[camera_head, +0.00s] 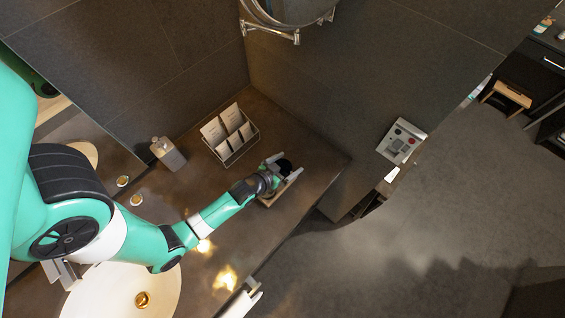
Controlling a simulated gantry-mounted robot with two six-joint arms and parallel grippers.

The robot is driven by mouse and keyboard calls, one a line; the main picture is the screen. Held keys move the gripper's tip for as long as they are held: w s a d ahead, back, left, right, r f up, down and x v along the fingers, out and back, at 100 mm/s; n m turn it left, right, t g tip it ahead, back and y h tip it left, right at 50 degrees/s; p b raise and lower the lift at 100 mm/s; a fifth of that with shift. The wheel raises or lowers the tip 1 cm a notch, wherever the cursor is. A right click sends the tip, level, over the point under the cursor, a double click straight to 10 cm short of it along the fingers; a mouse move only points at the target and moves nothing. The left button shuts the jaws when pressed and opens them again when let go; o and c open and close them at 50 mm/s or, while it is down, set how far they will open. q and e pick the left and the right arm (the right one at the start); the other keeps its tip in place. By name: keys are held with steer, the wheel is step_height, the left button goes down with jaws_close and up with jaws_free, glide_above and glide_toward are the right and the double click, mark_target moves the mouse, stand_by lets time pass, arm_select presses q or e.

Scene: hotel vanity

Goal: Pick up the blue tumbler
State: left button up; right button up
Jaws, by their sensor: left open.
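My left arm reaches in from the left across the dark counter. Its gripper (285,168) is open over a small light tray (267,201) near the counter's right end. A dark round object (285,164) shows between the fingers. It looks nearly black, and I cannot tell whether it is the blue tumbler. Most of the tray and what stands on it are hidden under the gripper. No clearly blue cup shows elsewhere. My right gripper is not in view.
A rack of white packets (230,135) stands behind the gripper, left of it. A soap dispenser (168,153) stands further left. A white basin (105,295) lies at the lower left. A wall panel (401,141) is at the right. The counter (285,115) has bare room behind the tray.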

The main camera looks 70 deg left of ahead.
arm_select(q)
steer(key=c, duration=1.4)
steer(key=shift+o, duration=0.2)
steer(key=shift+r, duration=0.15)
step_height(320, 180, up, 10)
steer(key=p, duration=0.3)
